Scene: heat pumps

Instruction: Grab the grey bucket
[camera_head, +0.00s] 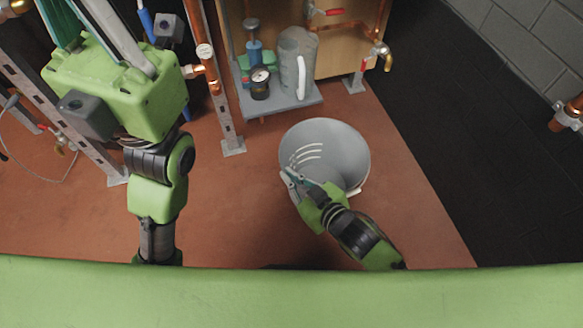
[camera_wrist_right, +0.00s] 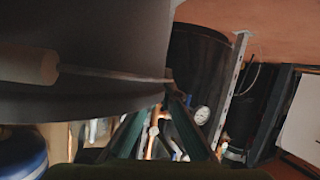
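The grey bucket (camera_head: 345,150) stands upright on the reddish floor, its open top facing up, with pale curved marks on its inner wall. In the right wrist view the bucket's dark outer wall (camera_wrist_right: 90,80) fills the upper left, with a thin wire handle and pale grip (camera_wrist_right: 28,64) across it. My right gripper (camera_head: 292,183) is at the bucket's near left side.
A metal post (camera_head: 228,125) with copper pipe stands to the left. Dark flooring (camera_head: 440,120) and a block wall (camera_head: 535,40) lie right. Reddish floor right of the bucket is clear.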

